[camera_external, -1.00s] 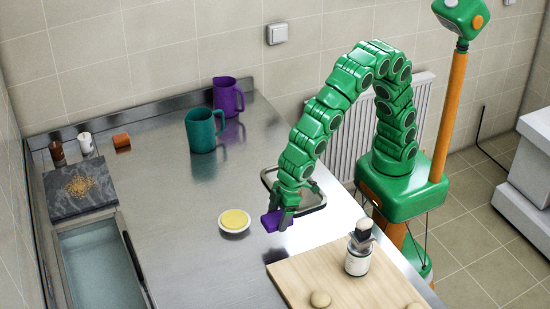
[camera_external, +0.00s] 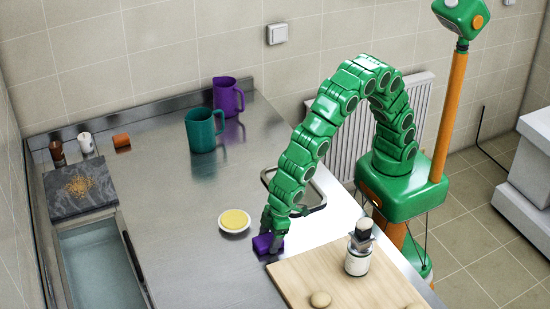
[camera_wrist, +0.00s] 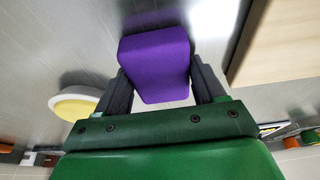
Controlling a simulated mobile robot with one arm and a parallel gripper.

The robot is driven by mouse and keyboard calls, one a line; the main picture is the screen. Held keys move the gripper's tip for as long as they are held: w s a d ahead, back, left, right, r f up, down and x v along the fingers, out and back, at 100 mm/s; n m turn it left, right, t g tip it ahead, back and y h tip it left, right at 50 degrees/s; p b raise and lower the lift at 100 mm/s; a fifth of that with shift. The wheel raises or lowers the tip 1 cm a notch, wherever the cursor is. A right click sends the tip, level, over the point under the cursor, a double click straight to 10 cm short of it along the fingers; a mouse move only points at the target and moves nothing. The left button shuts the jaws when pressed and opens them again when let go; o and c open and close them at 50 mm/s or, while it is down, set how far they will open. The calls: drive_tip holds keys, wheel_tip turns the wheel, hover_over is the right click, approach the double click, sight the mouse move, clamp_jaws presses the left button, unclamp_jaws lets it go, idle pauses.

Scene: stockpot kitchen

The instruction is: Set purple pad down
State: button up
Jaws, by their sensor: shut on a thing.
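The purple pad (camera_external: 263,244) is a small block at the tip of my arm in the outside view, low over the steel counter or touching it; I cannot tell which. In the wrist view the pad (camera_wrist: 156,62) sits between both dark fingers. My gripper (camera_external: 272,236) is shut on it, and it also shows in the wrist view (camera_wrist: 158,80). The gripper points down at the counter, between the white dish and the wooden board.
A white dish with a yellow thing (camera_external: 235,221) stands just left of the pad. A wooden board (camera_external: 300,271) with a jar (camera_external: 358,255) lies to the right. A teal jug (camera_external: 204,131) and a purple jug (camera_external: 228,97) stand farther back. The counter's middle (camera_external: 170,215) is clear.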

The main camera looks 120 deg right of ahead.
drive_tip(key=shift+f, duration=0.1)
drive_tip(key=o, duration=1)
drive_tip(key=v, duration=1.2)
drive_tip(key=s+d+r+g, duration=0.1)
drive_tip(key=s+d+r, duration=0.2)
drive_tip(key=s+d, duration=0.45)
drive_tip(key=s+d+r+g, duration=0.1)
drive_tip(key=s+d+r, duration=0.3)
drive_tip(key=s, duration=0.6)
drive_tip(key=s+d+g, duration=0.1)
drive_tip(key=s+d, duration=0.2)
drive_tip(key=s, duration=0.8)
drive_tip(key=s+d+g, duration=0.2)
drive_tip(key=s+d, duration=0.1)
drive_tip(key=s, duration=0.9)
drive_tip(key=shift+s+d, duration=0.25)
drive_tip(key=shift+f, duration=0.1)
